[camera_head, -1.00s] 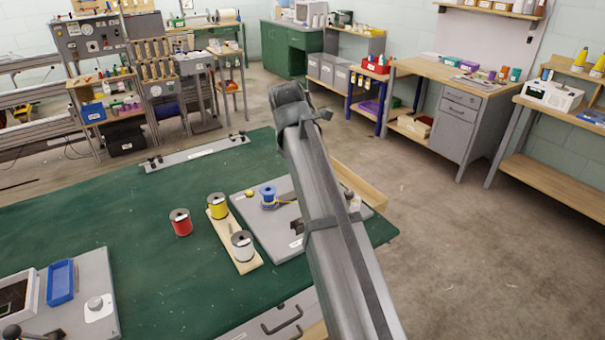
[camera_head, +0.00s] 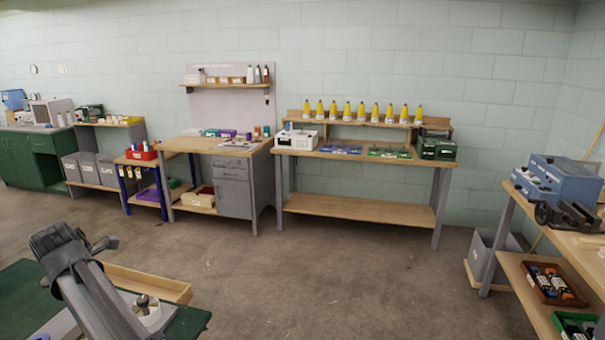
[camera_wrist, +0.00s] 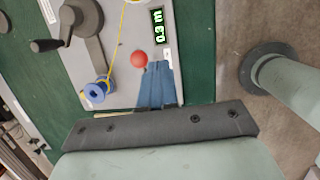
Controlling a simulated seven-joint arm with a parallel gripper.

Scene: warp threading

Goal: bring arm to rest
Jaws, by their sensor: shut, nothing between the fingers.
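My gripper (camera_wrist: 158,68) shows in the wrist view as blue fingers held together with nothing between them. It is over a grey board (camera_wrist: 82,62) on the green table. A blue spool (camera_wrist: 95,92) with yellow thread (camera_wrist: 109,58) lies to the left of the fingers. In the head view my arm crosses the lower left corner, and my gripper is not seen there.
In the head view, the green table corner (camera_head: 190,322) holds a wooden tray (camera_head: 150,280). Open floor (camera_head: 330,280) lies to its right, with benches along the wall and a shelf unit at right.

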